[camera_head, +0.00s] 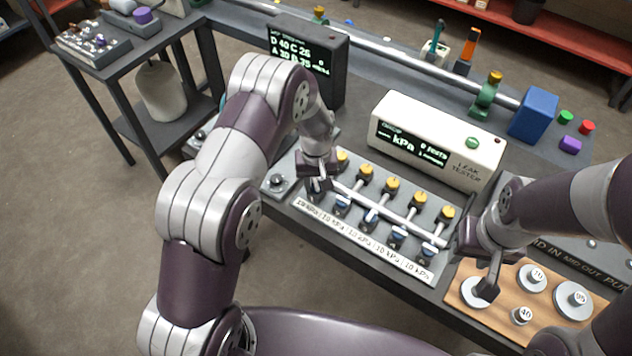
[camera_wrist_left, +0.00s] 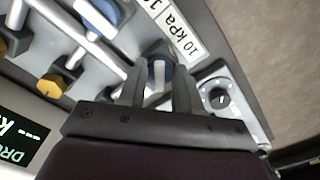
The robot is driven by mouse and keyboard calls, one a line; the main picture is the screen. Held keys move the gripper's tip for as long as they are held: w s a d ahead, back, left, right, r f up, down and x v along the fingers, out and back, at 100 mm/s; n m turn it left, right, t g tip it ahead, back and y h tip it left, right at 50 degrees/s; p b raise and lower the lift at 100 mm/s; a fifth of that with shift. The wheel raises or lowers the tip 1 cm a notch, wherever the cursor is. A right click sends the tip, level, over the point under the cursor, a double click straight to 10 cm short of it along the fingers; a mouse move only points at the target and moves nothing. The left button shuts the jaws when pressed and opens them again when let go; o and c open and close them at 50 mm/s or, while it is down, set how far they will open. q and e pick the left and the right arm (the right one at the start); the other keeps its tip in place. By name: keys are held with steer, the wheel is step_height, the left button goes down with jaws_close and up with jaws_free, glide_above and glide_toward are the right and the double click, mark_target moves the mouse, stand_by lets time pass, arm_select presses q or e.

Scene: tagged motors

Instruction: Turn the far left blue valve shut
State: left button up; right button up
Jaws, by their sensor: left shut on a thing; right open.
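The far left blue valve (camera_wrist_left: 158,72) shows in the left wrist view as a round blue knob with a pale bar across it. It sits between the two fingers of my left gripper (camera_wrist_left: 160,92), which is shut on it. In the head view my left gripper (camera_head: 317,186) points down at the left end of the valve panel (camera_head: 385,256) and mostly hides this valve. Other blue valves (camera_head: 370,220) stand in a row to its right. My right gripper (camera_head: 477,270) is open and empty above the wooden weight board at the right.
Yellow-capped fittings (camera_head: 392,185) stand behind the pipe along the panel. A black knob (camera_wrist_left: 220,97) is beside the gripped valve. The white leak tester (camera_head: 440,140) and a dark display box (camera_head: 325,65) stand behind. Round weights (camera_head: 573,298) sit on the wooden board (camera_head: 495,312).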

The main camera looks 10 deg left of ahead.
mark_target(316, 186)
arm_select(q)
steer(key=n, duration=0.4)
steer(key=shift+w+n+b, duration=0.1)
steer(key=shift+n+b, duration=0.2)
steer(key=shift+n, duration=1.9)
steer(key=o, duration=1)
steer(key=shift+o, duration=0.2)
step_height(316, 186, up, 13)
steer(key=b, duration=0.2)
steer(key=shift+f, duration=0.15)
